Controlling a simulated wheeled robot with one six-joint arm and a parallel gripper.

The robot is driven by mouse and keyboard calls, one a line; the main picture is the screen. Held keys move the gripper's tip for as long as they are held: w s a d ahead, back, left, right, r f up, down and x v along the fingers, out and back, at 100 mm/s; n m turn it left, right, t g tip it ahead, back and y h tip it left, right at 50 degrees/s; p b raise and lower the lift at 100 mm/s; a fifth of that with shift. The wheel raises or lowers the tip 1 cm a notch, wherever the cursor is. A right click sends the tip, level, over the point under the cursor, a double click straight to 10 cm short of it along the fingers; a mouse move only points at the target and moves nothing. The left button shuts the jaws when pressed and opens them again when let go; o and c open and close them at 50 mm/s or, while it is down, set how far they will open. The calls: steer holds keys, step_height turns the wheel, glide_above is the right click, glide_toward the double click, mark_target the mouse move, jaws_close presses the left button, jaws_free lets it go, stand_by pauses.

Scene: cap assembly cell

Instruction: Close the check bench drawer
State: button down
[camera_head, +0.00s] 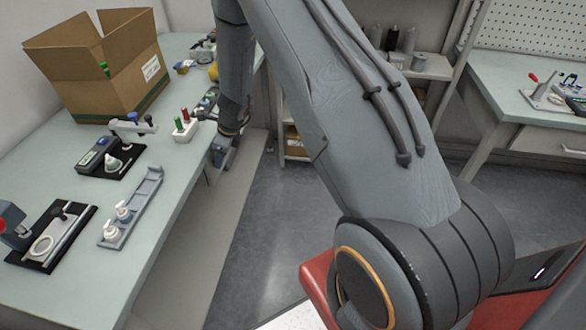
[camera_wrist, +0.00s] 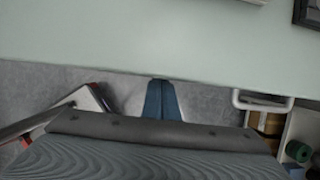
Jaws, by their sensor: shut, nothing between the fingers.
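My gripper (camera_wrist: 162,98) shows two blue-grey fingers pressed together, with nothing between them. In the wrist view the fingertips are at the front edge of a pale green bench top (camera_wrist: 140,35); I cannot tell whether they touch it. A white loop handle (camera_wrist: 262,104) sticks out below that edge, to the right of the fingers and apart from them. The drawer's front and how far it stands out cannot be made out. In the head view my gripper (camera_head: 222,154) is small and partly hidden beside the left bench's (camera_head: 150,262) edge, below my arm.
The left bench carries an open cardboard box (camera_head: 112,70), a grey tray (camera_head: 133,205) with pump bottles and several fixtures. A second bench (camera_head: 500,85) with a handled drawer (camera_head: 560,143) stands at right. Shelves (camera_head: 425,68) stand behind. The grey floor (camera_head: 250,240) between is clear.

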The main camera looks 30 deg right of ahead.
steer(key=shift+a+r, duration=0.1)
steer(key=shift+a, duration=0.25)
steer(key=s+d+r+b, duration=0.2)
steer(key=s+d+r, duration=0.3)
steer(key=d+r, duration=0.3)
steer(key=s+r+n+h, duration=0.1)
steer(key=s+r+n, duration=0.3)
steer(key=s+n, duration=0.4)
steer(key=s+r+n+g+h, duration=0.1)
steer(key=s+r+n, duration=0.3)
steer(key=s+n, duration=0.4)
steer(key=s+a+r+n+h, duration=0.1)
steer(key=s+r+n, duration=0.3)
steer(key=s+n, duration=0.4)
steer(key=shift+s+r+n, duration=0.2)
steer(key=shift+s+n, duration=0.1)
steer(key=shift+n, duration=0.4)
